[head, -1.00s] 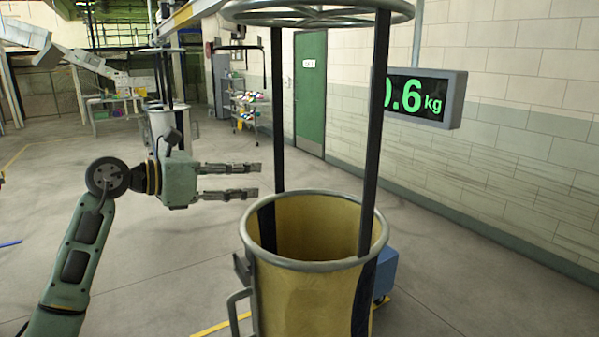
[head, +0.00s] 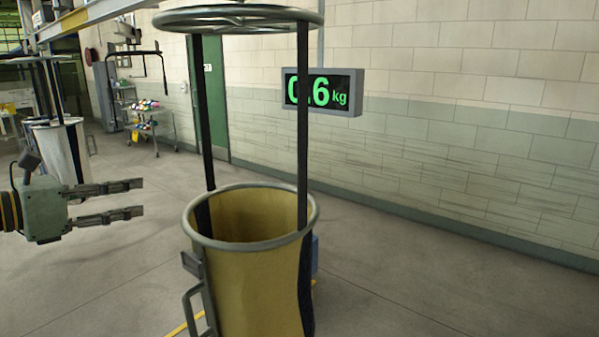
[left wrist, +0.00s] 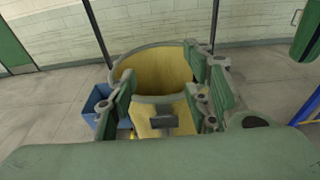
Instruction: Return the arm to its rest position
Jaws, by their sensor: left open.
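My left gripper (head: 142,198) is open and empty at the left of the head view. Its two fingers point right, toward the yellow sling bag (head: 262,290), and stay apart from it. The bag hangs open-topped under a round grey ring (head: 238,18) on dark straps. In the left wrist view the open fingers (left wrist: 165,100) frame the bag (left wrist: 160,72), whose rim and inside show beyond them. Most of my left arm is outside the head view. My right gripper is not in view.
A display (head: 322,92) reading 0.6 kg hangs before the block wall. Another sling bag (head: 62,150) hangs behind my left gripper. A shelf cart (head: 148,120) stands by the green door (head: 212,100). A blue box (left wrist: 97,100) sits beside the bag. The floor at right is clear.

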